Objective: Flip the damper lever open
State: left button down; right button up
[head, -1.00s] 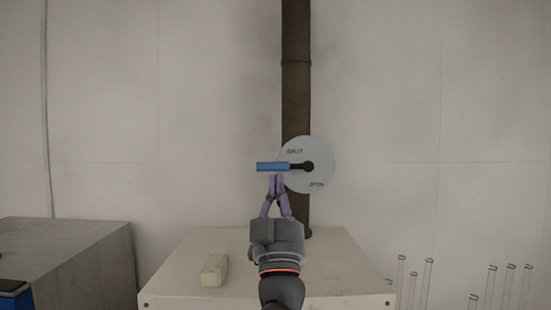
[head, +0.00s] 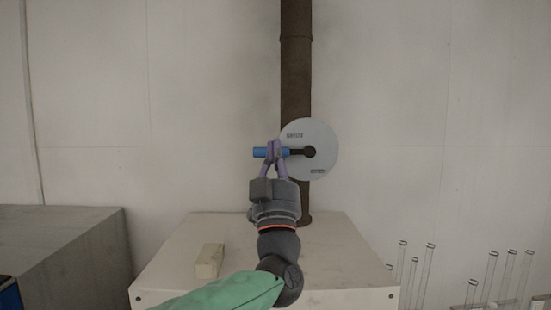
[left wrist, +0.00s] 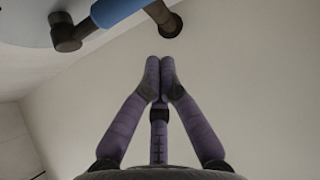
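The damper lever has a blue handle (head: 260,152) and a dark arm that runs right to a hub on a pale round disc (head: 320,134). It lies about level, handle to the left. The disc has small dark lettering at its top and lower right. My left gripper (head: 273,145) has purple fingers that overlap the handle in the head view; contact cannot be told. In the left wrist view its fingertips (left wrist: 160,68) are together with nothing between them, and the blue handle (left wrist: 115,10) shows above them. My right gripper is not in view.
A dark brown pipe (head: 296,75) rises behind the disc from a white box (head: 330,255). A pale block (head: 209,261) lies on the box top, left of my arm. A grey bench (head: 60,245) stands at left, and several clear tubes (head: 425,270) stand at lower right.

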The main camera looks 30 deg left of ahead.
aim_at(285, 152)
pick_arm(q)
jog(key=p+x, duration=0.2)
jog(key=x, duration=0.5)
notch_tip(285, 152, down, 5)
jog(key=shift+w+r, duration=0.1)
jog(key=shift+r, duration=0.05)
